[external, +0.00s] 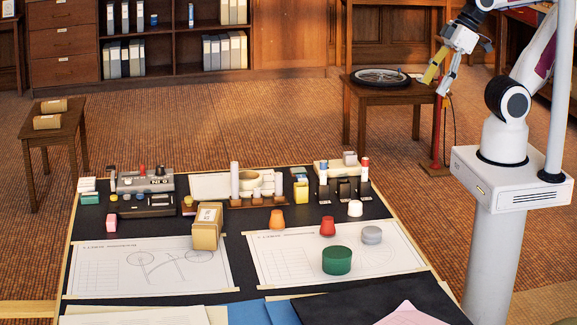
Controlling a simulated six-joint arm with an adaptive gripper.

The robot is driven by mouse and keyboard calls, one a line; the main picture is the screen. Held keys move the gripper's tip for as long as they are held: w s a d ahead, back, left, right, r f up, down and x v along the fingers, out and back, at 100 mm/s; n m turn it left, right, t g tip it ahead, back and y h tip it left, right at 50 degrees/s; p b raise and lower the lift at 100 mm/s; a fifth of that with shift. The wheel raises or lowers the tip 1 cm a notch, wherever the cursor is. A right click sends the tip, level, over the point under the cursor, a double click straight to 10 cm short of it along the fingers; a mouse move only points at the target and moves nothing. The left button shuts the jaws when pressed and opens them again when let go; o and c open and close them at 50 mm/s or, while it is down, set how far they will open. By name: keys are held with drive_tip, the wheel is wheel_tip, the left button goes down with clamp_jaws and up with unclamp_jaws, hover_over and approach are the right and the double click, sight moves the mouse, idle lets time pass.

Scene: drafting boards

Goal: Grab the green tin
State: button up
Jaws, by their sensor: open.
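The green tin (337,262) is a short, wide cylinder. It stands upright on the right-hand drawing sheet (285,268) on the drafting table, with nothing on top of it. My gripper (436,86) is open and appears empty. It hangs high at the upper right, well away from the tin, with its fingers pointing down.
A grey tin (372,235), a red cup (328,226), an orange cup (277,220) and a white cup (355,208) stand near the green tin. A cardboard box (206,230) is farther left. Desk holders line the back. A pink sheet (405,314) lies in front.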

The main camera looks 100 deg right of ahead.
drive_tip(key=w+a+f+n+t+y, duration=0.1)
drive_tip(key=w+a+f, duration=0.3)
drive_tip(key=w, duration=0.4)
drive_tip(key=w+a+f+t, duration=0.1)
drive_tip(key=w+a+f, duration=0.2)
drive_tip(key=w, duration=0.5)
drive_tip(key=w+a+f+n+t+y, duration=0.1)
drive_tip(key=w+a+f, duration=0.3)
drive_tip(key=w, duration=0.4)
drive_tip(key=n+t+y, duration=0.2)
drive_tip(key=t+y, duration=0.1)
approach(336, 252)
drive_tip(key=shift+w+a+f, duration=0.1)
drive_tip(key=shift+w+f, duration=0.05)
drive_tip(key=shift+w, duration=0.35)
drive_tip(key=shift+w+f, duration=0.15)
drive_tip(key=shift+w, duration=0.35)
drive_tip(key=shift+s+a+f+n+t, duration=0.15)
drive_tip(key=shift+s+f+n+t, duration=0.15)
drive_tip(key=shift+f+t, duration=0.1)
drive_tip(key=shift+w, duration=0.15)
drive_tip(key=shift+x, duration=1.2)
drive_tip(key=shift+a, duration=0.1)
